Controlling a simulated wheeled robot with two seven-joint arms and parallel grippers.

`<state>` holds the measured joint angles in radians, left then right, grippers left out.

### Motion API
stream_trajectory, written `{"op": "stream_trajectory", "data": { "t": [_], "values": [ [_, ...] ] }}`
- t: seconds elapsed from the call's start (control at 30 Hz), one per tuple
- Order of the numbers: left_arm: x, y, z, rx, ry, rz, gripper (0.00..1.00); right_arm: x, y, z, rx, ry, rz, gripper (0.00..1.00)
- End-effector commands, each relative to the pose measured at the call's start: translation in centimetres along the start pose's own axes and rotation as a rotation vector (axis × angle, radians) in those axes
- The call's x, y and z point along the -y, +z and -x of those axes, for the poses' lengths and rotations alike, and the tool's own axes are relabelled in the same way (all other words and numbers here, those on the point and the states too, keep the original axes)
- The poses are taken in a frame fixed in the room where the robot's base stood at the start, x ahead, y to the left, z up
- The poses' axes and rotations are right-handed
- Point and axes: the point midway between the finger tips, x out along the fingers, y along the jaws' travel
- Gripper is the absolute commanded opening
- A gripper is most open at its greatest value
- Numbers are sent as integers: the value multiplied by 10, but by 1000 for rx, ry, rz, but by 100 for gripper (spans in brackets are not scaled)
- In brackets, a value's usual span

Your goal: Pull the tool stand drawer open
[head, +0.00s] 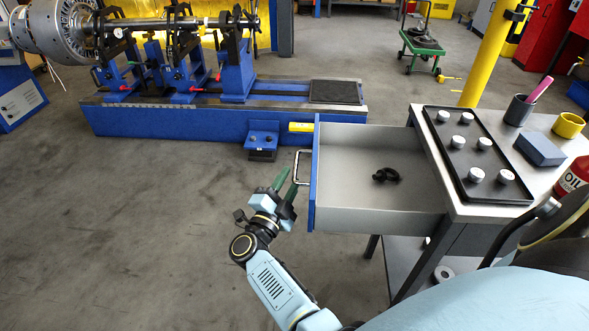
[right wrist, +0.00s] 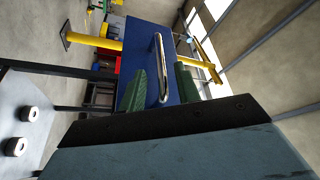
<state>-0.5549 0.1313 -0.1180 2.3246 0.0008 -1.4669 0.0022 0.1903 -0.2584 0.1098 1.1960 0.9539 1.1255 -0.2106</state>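The tool stand drawer (head: 375,222) is pulled out to the left of the tool stand (head: 480,210), with its inside in view. Its blue front (head: 314,190) carries a metal bar handle (head: 297,168), also seen in the right wrist view (right wrist: 157,62). My right gripper (head: 286,180) has green fingers, spread apart, just left of the handle in the head view. In the right wrist view the handle lies between and ahead of the open fingers (right wrist: 163,86); I cannot tell whether they touch it. My left gripper is not in view.
A black clamp-like part (head: 386,176) lies in the drawer. A black tray (head: 470,150) with several round weights, a blue box (head: 540,149) and cups stand on the stand top. A blue balancing machine (head: 180,120) stands behind. The floor left of the drawer is clear.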

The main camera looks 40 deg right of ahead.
Motion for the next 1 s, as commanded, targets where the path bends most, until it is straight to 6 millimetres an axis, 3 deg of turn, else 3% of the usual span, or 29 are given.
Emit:
{"op": "stream_trajectory", "data": {
  "t": [0.2, 0.4, 0.6, 1.0],
  "values": [
    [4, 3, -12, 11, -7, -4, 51, 0, 0, 52, 3, 3, 2, 33],
    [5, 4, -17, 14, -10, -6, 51, 0, 0, 80, 2, 1, 1, 33],
    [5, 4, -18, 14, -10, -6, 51, 0, 0, 89, 0, 0, 1, 33],
    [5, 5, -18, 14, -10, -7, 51, 0, 0, 89, 0, 0, 0, 33]
  ]
}}
